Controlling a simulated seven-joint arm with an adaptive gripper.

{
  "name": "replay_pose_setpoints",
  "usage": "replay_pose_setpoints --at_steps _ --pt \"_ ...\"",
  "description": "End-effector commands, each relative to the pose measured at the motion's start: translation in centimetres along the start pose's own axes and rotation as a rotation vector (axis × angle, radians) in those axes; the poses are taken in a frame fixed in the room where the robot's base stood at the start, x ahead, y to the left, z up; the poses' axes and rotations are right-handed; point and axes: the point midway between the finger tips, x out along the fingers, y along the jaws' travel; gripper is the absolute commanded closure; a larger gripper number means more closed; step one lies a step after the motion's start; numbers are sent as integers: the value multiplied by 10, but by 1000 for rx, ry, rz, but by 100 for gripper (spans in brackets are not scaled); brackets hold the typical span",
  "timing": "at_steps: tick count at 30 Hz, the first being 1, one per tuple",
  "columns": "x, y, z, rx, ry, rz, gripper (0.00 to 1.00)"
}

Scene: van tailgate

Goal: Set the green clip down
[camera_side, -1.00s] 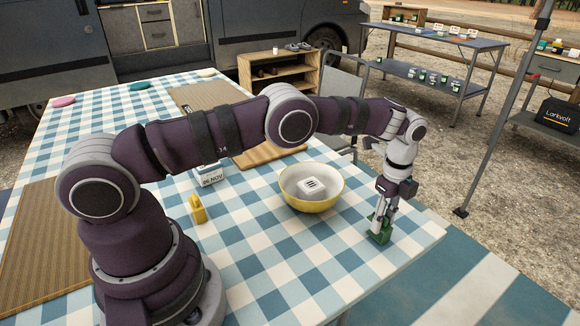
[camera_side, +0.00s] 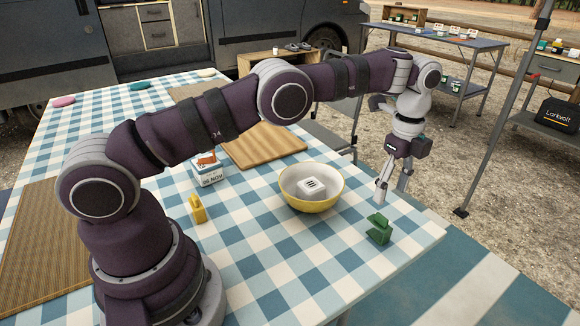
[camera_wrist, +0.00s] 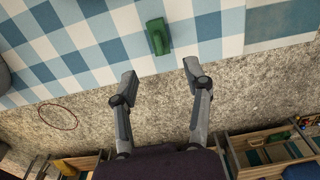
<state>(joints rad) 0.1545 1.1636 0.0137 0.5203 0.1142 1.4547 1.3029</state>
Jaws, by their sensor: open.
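The green clip (camera_side: 379,229) stands on the blue-and-white checked tablecloth near the table's right corner. It also shows at the top of the wrist view (camera_wrist: 158,37). My gripper (camera_side: 391,192) is above the clip, apart from it. Its two fingers are spread and empty, and the wrist view shows a clear gap between the fingertips (camera_wrist: 161,72). The clip lies beyond the fingertips in that view.
A yellow bowl (camera_side: 294,201) holding a white block (camera_side: 311,187) stands left of the clip. A yellow clip (camera_side: 197,209), a white date block (camera_side: 208,172) and a wooden board (camera_side: 262,146) are farther left. The table edge is close to the green clip.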

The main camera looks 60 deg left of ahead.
Motion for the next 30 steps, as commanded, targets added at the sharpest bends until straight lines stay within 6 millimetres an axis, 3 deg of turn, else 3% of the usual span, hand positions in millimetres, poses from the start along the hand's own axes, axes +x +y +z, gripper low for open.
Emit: replay_pose_setpoints --at_steps 5,8,12,14,18,21,24,30 --pt "-48 6 8 -198 24 -65 51" --pt "-87 25 18 -416 57 -125 51" --pt "-128 70 34 -746 127 -215 51" --pt "-138 95 40 -893 166 -253 51" --pt "-138 153 53 -1216 266 -328 51" --pt "-126 182 59 -1386 329 -362 51" --pt "-115 198 62 -1489 369 -380 51" --pt "-109 205 63 -1536 386 -385 51"
